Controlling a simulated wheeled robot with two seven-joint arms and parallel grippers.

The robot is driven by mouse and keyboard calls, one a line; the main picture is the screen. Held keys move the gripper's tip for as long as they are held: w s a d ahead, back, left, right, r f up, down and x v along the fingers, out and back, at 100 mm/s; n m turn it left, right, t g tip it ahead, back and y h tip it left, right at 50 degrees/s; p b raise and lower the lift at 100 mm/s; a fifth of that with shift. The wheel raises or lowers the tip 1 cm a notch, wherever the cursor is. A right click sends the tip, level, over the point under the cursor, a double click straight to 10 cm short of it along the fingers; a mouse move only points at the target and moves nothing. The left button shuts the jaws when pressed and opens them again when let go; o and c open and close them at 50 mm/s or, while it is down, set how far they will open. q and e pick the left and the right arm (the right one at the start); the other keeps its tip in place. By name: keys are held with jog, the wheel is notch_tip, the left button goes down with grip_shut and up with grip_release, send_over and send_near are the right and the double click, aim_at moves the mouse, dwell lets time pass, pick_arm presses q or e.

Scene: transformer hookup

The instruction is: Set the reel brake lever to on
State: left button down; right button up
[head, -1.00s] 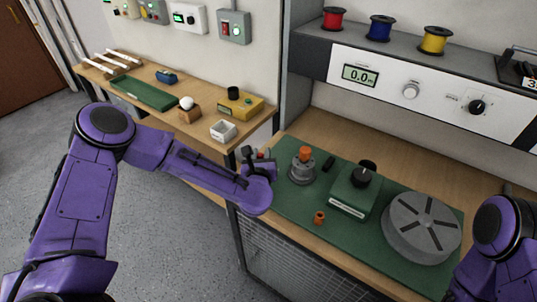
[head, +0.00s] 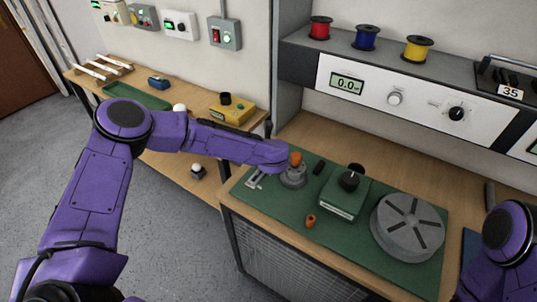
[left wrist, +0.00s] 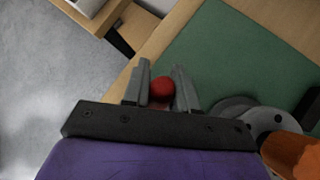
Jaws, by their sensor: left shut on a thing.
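The red ball knob (left wrist: 162,89), apparently the reel brake lever's, sits between the fingers of my left gripper (left wrist: 161,72) in the left wrist view. The gripper is shut on it, near the left edge of the green mat (left wrist: 215,55). The lever's shaft is hidden. In the head view my left forearm hides the knob; grey metal parts (head: 256,178) show just below my wrist. I cannot tell the lever's setting. The grey reel-like disc (head: 408,225) lies at the mat's right end. My right gripper is out of view.
An orange-topped grey post (head: 293,174) stands close right of my left gripper. A green box with a black knob (head: 345,195) and a small orange ring (head: 310,221) are further right. Spools stand on the shelf above the white panel (head: 420,98).

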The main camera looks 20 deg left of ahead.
pick_arm(q)
jog(key=shift+f, duration=0.15)
dwell(0.3)
jog(key=c, duration=1.2)
grip_release()
jog(key=shift+o, duration=1.2)
jog(key=b+v, duration=0.2)
jog(key=v, duration=0.8)
jog(key=shift+r+b, duration=0.25)
jog(key=shift+b, duration=0.15)
